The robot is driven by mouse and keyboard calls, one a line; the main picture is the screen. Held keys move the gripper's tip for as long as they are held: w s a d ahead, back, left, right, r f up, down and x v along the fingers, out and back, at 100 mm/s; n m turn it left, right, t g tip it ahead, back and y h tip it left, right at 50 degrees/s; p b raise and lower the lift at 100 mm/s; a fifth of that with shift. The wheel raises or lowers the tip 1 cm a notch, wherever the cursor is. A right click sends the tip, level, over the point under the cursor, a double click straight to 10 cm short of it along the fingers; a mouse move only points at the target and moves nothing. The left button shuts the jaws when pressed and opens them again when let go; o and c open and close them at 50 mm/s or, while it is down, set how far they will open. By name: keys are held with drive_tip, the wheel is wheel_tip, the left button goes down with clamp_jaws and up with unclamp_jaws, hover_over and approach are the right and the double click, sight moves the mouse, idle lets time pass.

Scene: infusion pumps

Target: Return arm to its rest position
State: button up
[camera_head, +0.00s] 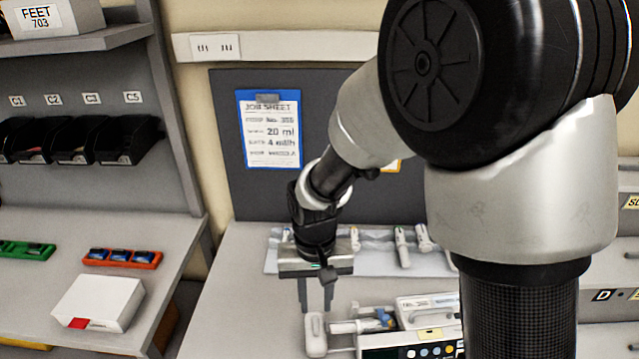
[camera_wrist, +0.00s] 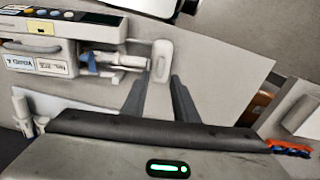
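My gripper (camera_head: 316,306) points down over the grey worktop, beside the left end of the syringe pump (camera_head: 433,335). Its two fingers are apart with nothing visible between them. In the wrist view my gripper (camera_wrist: 161,82) also shows a clear gap. The pump's white pusher block (camera_head: 315,335) lies just beyond the fingertips; contact cannot be told. It also shows in the wrist view (camera_wrist: 162,60). A syringe with a blue part (camera_head: 372,322) lies along the pump. My arm bends down from the upper right and hides part of the worktop and pump.
A pale tray (camera_head: 275,262) with several syringes lies behind my gripper. A job sheet (camera_head: 270,130) hangs on the dark back panel. On the left bench stand a white box (camera_head: 98,303), an orange rack (camera_head: 122,259) and a green rack (camera_head: 25,250). Black bins (camera_head: 100,142) line the shelf above.

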drive_tip(key=s+d+r+t, duration=0.25)
drive_tip(key=d+r, duration=0.65)
drive_tip(key=r, duration=0.5)
drive_tip(key=s+d+r+m+t, duration=0.1)
drive_tip(key=s+d+r+t, duration=0.2)
drive_tip(key=s+d+r, duration=0.4)
drive_tip(key=shift+s+d+r, duration=0.25)
drive_tip(key=shift+s+r, duration=0.05)
drive_tip(key=shift+s, duration=0.35)
drive_tip(key=n+g, duration=0.1)
drive_tip(key=g, duration=0.5)
hover_over(316, 324)
wheel_tip(316, 324, down, 18)
drive_tip(key=shift+t, duration=0.25)
wheel_tip(316, 324, down, 10)
drive_tip(key=b, duration=0.7)
drive_tip(key=shift+r, duration=0.25)
drive_tip(key=shift+f, duration=0.2)
